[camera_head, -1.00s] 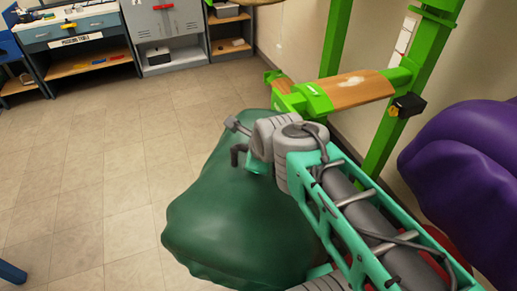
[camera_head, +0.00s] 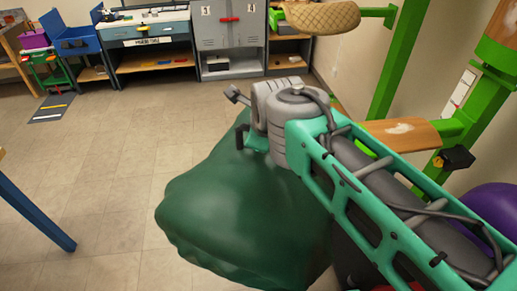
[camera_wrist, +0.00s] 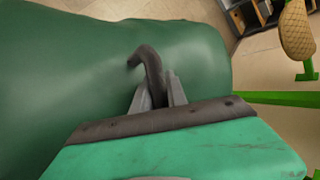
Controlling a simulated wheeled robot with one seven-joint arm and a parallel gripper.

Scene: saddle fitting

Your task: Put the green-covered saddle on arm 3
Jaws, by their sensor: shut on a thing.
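The green-covered saddle (camera_head: 230,215) hangs in front of me in the head view, its cover draped in folds. It fills the left of the wrist view (camera_wrist: 60,80). My gripper (camera_wrist: 158,92) is shut on a dark hooked handle (camera_wrist: 148,62) that stands out from the saddle. In the head view my arm hides the jaws and part of the saddle. A green rack arm with a worn wooden pad (camera_head: 402,131) is behind my arm, to the right of the saddle. I can read no arm number.
A tan quilted saddle (camera_head: 320,16) sits on a higher green arm. A green post (camera_head: 398,60) and a purple thing (camera_head: 497,212) stand at the right. A workbench (camera_head: 150,40) and grey cabinet (camera_head: 230,35) line the back. A blue table leg (camera_head: 38,215) is at the left. The middle floor is clear.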

